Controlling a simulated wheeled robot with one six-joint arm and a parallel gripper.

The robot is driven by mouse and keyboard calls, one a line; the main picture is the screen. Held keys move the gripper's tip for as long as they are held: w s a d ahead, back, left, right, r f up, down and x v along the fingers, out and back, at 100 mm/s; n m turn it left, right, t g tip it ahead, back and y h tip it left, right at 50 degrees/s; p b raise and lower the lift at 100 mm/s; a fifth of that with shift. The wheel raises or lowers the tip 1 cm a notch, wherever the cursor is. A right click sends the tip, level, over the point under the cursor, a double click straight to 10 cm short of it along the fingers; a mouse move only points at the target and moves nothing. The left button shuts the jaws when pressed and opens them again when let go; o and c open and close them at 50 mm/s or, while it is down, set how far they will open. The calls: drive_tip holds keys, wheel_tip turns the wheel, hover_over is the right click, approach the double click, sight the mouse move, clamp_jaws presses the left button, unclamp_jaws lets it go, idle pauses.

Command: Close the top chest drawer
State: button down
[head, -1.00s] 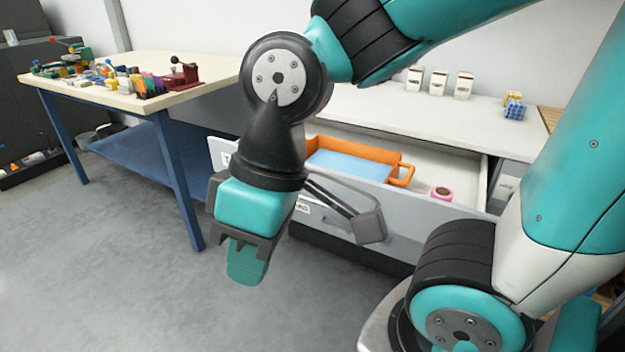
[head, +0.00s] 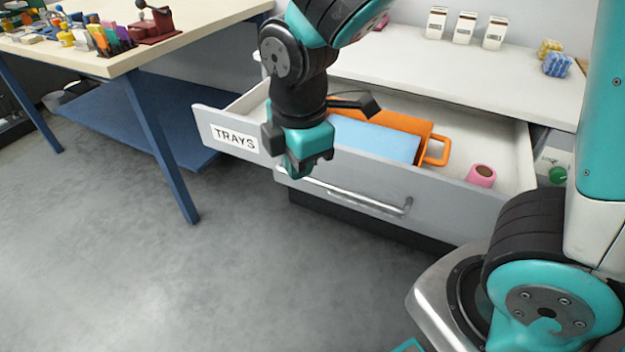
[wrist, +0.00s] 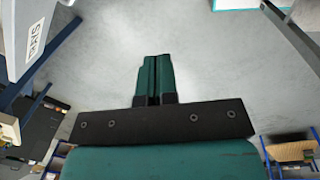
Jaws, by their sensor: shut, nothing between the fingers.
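The top chest drawer (head: 235,143) stands pulled out under the white counter, with a front label reading TRAYS and a metal bar handle (head: 355,197). Inside it lie an orange tray (head: 405,125) with a light blue surface and a pink roll (head: 481,175). My gripper (head: 297,170) is shut and empty, pointing down in front of the drawer face; whether it touches the face I cannot tell. It hides part of the front panel. In the wrist view my closed fingers (wrist: 154,80) point over bare floor, and the drawer front (wrist: 38,38) shows at the upper left.
A workbench (head: 140,50) with blue legs and several small tools stands at the left. The white counter (head: 430,60) above the drawer carries white boxes and small yellow and blue items. The grey floor (head: 110,270) in front is clear.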

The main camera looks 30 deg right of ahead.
sight(311, 181)
drive_tip(key=shift+w+d+f+n+t+h+b, duration=0.15)
drive_tip(key=shift+w+d+f+n+h+b, duration=0.4)
drive_tip(key=shift+w+d+f+n, duration=1.3)
drive_tip(key=shift+w+d+f+n+t+h+b, duration=0.1)
drive_tip(key=shift+w+d+f+n+h+b, duration=0.5)
drive_tip(key=shift+f, duration=2.3)
drive_tip(key=shift+w+d+f+n+t+h+b, duration=0.15)
drive_tip(key=shift+w+d+f+n+b, duration=0.6)
drive_tip(key=shift+w+f, duration=1.35)
drive_tip(key=shift+s+d+f, duration=0.1)
drive_tip(key=shift+s+f, duration=0.05)
drive_tip(key=shift+f, duration=0.1)
